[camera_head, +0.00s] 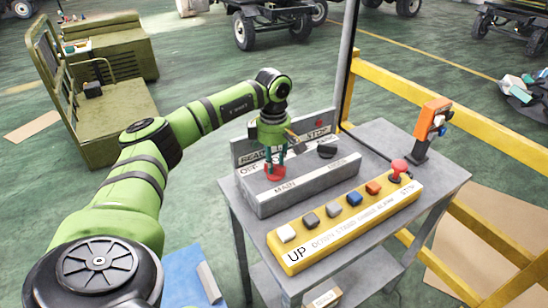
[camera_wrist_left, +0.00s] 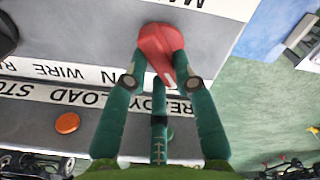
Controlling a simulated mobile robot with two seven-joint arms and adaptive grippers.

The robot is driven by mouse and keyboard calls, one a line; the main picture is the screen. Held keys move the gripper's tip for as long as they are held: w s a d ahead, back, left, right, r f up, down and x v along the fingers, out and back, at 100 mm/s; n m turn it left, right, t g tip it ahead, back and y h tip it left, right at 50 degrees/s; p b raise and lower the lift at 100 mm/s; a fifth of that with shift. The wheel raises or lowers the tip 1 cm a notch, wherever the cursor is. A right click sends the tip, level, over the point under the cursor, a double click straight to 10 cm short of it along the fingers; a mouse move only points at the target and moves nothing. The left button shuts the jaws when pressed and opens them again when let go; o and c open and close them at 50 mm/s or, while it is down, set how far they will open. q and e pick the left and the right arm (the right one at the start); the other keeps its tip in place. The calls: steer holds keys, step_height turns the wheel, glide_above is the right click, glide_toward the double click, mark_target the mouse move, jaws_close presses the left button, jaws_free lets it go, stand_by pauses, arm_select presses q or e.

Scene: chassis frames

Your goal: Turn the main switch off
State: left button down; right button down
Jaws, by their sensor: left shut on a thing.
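The main switch is a red knob (camera_head: 275,172) on top of a grey box (camera_head: 310,190) marked MAIN, on the table. In the left wrist view the red knob (camera_wrist_left: 158,42) has a white mark on its narrow end, which lies between the fingers, pointing toward the READY LOAD label side. My left gripper (camera_head: 274,163) comes down on the knob from above. In the wrist view its green fingers (camera_wrist_left: 158,72) are shut on the knob's sides. Part of the knob and the ON lettering are hidden by the fingers. My right gripper is not in view.
A black knob (camera_head: 327,150) sits on the same box. A grey upright panel (camera_head: 250,150) stands behind. A yellow button panel (camera_head: 330,236) with a red mushroom button (camera_head: 399,168) lies in front. An orange device (camera_head: 433,118) stands at the right corner, near yellow railing (camera_head: 440,110).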

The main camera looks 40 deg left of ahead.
arm_select(q)
steer(key=shift+n, duration=0.7)
steer(key=c, duration=1)
jaws_free()
steer(key=shift+r, duration=0.25)
step_height(320, 180, up, 12)
steer(key=shift+f, duration=0.15)
